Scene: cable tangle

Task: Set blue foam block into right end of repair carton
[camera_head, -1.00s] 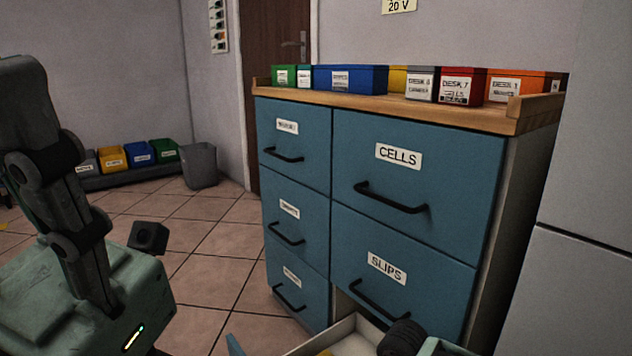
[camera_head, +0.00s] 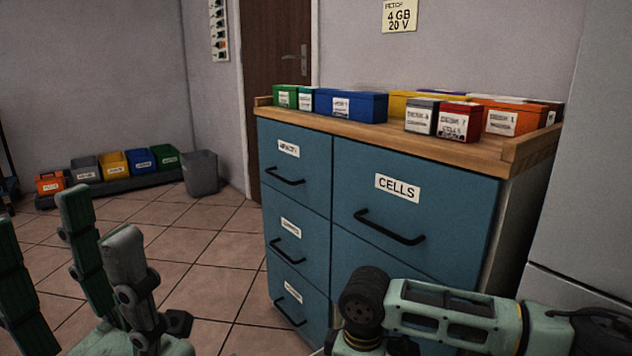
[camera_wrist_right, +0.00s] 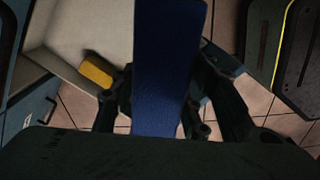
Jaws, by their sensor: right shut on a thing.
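The blue foam block (camera_wrist_right: 170,62) stands upright in the right wrist view as a long blue slab. My right gripper (camera_wrist_right: 160,105) is shut on it, with dark fingers on both sides. In the head view only my right arm shows at the lower right; its fingers and the block are out of sight. My left gripper (camera_head: 75,225) is at the lower left of the head view, fingers spread and empty, well away from the cabinet. No box in view can be read as the repair carton.
A blue drawer cabinet (camera_head: 300,215) has a wooden top (camera_head: 400,132) crowded with labelled boxes, including a blue box (camera_head: 350,106) and a red one (camera_head: 460,120). In the right wrist view a pale open drawer (camera_wrist_right: 70,25) has a yellow thing (camera_wrist_right: 95,70) near its edge. Coloured bins (camera_head: 112,163) stand along the floor.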

